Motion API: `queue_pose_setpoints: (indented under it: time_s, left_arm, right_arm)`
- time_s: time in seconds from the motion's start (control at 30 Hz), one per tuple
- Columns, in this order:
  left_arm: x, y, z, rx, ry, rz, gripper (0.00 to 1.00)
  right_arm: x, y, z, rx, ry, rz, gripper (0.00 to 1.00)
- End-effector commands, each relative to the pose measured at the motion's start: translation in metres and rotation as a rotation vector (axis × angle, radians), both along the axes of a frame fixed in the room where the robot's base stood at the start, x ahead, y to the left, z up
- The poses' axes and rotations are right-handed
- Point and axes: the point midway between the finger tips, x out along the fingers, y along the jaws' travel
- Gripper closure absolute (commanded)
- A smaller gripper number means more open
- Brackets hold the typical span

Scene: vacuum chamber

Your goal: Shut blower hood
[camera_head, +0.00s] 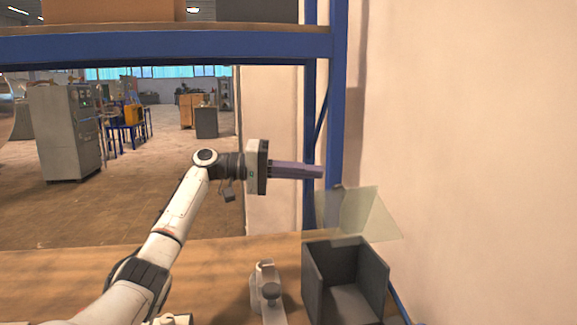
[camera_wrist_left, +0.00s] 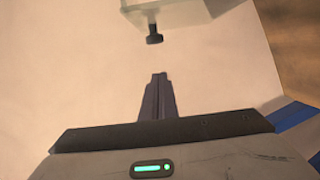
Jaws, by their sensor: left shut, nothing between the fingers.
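The blower hood (camera_head: 368,212) is a pale, see-through cover. It stands raised and tilted at the back of a dark grey open-topped box (camera_head: 318,285) on the table. The box's inside is exposed. My left gripper (camera_head: 321,172) is shut and empty, pointing right, just above and left of the hood, apparently apart from it. In the left wrist view the closed fingertips (camera_wrist_left: 159,77) point at a pale see-through piece (camera_wrist_left: 180,10), likely the hood, with a dark knob (camera_wrist_left: 155,38); a gap shows between. My right gripper is not in view.
A grey device with a knob (camera_head: 268,292) stands on the wooden table (camera_head: 215,265) left of the box. A blue rack post (camera_head: 335,110) rises behind the hood, and a blue beam (camera_head: 160,46) crosses above. A plain wall (camera_head: 470,150) closes off the right side.

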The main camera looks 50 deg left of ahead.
Motion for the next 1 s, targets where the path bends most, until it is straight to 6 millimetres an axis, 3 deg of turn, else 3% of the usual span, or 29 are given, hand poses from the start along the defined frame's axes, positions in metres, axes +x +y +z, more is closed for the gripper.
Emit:
queue_pose_setpoints:
  time_s: [0.07, 0.13, 0.4, 1.0]
  left_arm:
    - [0.014, -0.012, 0.003, -0.001, -0.002, -0.003, 1.00]
    - [0.008, -0.017, -0.007, 0.003, 0.002, -0.001, 1.00]
    - [-0.002, -0.037, -0.015, 0.000, 0.001, 0.000, 1.00]
    - [-0.003, -0.045, -0.016, 0.003, -0.002, -0.003, 1.00]
  right_arm:
    - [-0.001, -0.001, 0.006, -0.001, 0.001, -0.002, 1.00]
    - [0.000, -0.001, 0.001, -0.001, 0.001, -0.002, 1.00]
    - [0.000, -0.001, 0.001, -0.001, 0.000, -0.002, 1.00]
    - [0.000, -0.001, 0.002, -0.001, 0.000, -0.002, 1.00]
